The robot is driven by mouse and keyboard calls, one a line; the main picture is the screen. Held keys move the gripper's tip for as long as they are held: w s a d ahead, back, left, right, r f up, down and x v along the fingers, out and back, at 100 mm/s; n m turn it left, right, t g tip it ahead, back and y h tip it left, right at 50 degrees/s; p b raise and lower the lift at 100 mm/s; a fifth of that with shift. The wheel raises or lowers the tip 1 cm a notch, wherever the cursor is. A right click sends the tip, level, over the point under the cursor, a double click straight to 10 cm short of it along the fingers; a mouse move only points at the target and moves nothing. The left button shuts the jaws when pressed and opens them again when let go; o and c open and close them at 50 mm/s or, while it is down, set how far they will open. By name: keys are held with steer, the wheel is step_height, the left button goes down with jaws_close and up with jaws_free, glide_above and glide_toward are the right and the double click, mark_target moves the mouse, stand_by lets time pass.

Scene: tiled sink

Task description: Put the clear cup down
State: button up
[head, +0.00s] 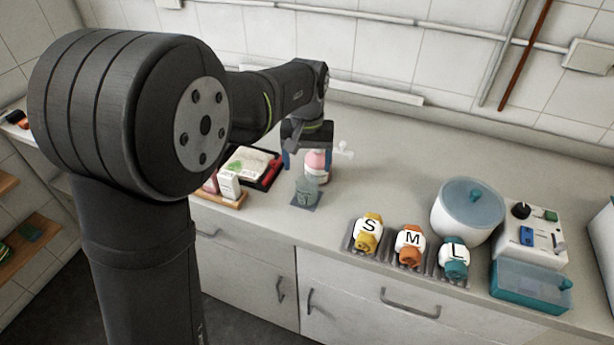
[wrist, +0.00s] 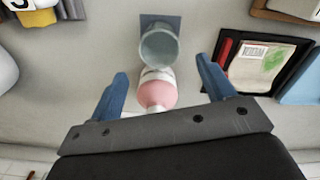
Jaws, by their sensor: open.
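The clear cup (wrist: 158,46) stands on a small dark square mat (wrist: 146,20) on the counter. It shows in the head view too (head: 305,193), on the same mat (head: 313,205). My gripper (wrist: 162,80) is open, with its blue fingers spread wide and nothing between the tips touching the cup. In the head view my gripper (head: 302,160) is just behind the cup, close to a pink bottle. The cup is apart from both fingers.
A pink and white pump bottle (head: 317,165) stands right behind the cup. A black tray (head: 268,170) with a packet is on the left, near small boxes on a wooden stand (head: 232,199). Containers marked S, M and L (head: 410,246) stand right. Counter between is clear.

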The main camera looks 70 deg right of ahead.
mark_target(307, 179)
step_height(307, 179, up, 3)
steer(key=shift+f, duration=0.2)
step_height(307, 179, down, 12)
steer(key=shift+f, duration=0.1)
steer(key=shift+d+r, duration=0.1)
steer(key=shift+r, duration=1.7)
